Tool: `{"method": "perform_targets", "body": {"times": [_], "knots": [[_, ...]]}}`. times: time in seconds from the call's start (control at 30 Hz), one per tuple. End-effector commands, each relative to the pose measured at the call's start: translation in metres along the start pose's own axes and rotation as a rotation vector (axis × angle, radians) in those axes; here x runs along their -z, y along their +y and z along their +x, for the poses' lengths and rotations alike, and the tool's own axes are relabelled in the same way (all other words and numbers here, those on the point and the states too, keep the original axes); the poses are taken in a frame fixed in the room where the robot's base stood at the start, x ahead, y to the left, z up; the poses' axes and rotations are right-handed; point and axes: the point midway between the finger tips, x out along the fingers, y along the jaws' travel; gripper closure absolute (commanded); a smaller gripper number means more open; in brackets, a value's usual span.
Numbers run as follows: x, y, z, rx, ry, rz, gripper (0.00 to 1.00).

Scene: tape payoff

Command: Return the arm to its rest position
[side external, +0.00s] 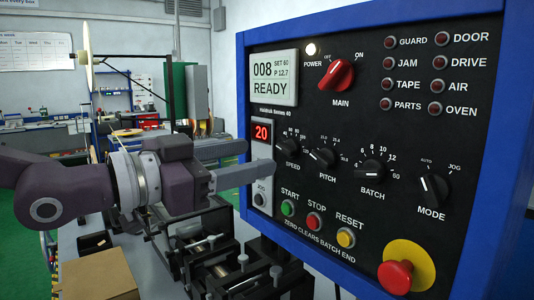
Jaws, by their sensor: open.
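My gripper (258,160) is at the left of the control panel (450,130), its two grey fingers reaching right, apart, with nothing seen between them. The fingertips overlap the panel's left edge in the picture, just below the red "20" display (262,132) and beside the speed knob (291,143). I cannot tell whether they touch the panel. My arm comes in from the left, roughly level. The power lamp (310,49) is lit. The red main knob (336,75) appears turned toward ON.
Start (288,208), stop (313,221) and reset (346,238) buttons and a red emergency button (395,277) sit low on the panel. Machine parts (245,275) and a cardboard box (98,278) lie below my arm. A reel (87,55) stands behind, upper left.

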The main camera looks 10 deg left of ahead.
Motion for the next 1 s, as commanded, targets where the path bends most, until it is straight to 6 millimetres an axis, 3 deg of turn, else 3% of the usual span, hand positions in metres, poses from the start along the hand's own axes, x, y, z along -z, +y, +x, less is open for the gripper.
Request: {"method": "perform_targets", "body": {"times": [0.13,0.63,0.7,0.77,0.83,0.9,0.97,1.0], "knots": [[0.0,0.0,-0.013,0.0,-0.001,0.001,0.46],[-0.001,0.0,-0.014,0.002,-0.005,0.002,0.46],[-0.007,-0.006,-0.026,0.029,-0.064,0.015,0.46],[-0.022,-0.02,-0.053,0.09,-0.182,0.032,0.46],[-0.046,-0.041,-0.105,0.196,-0.367,0.026,0.46],[-0.071,-0.057,-0.17,0.312,-0.547,-0.021,0.46],[-0.09,-0.062,-0.227,0.402,-0.68,-0.088,0.46],[-0.102,-0.06,-0.265,0.455,-0.758,-0.146,0.46]]}}
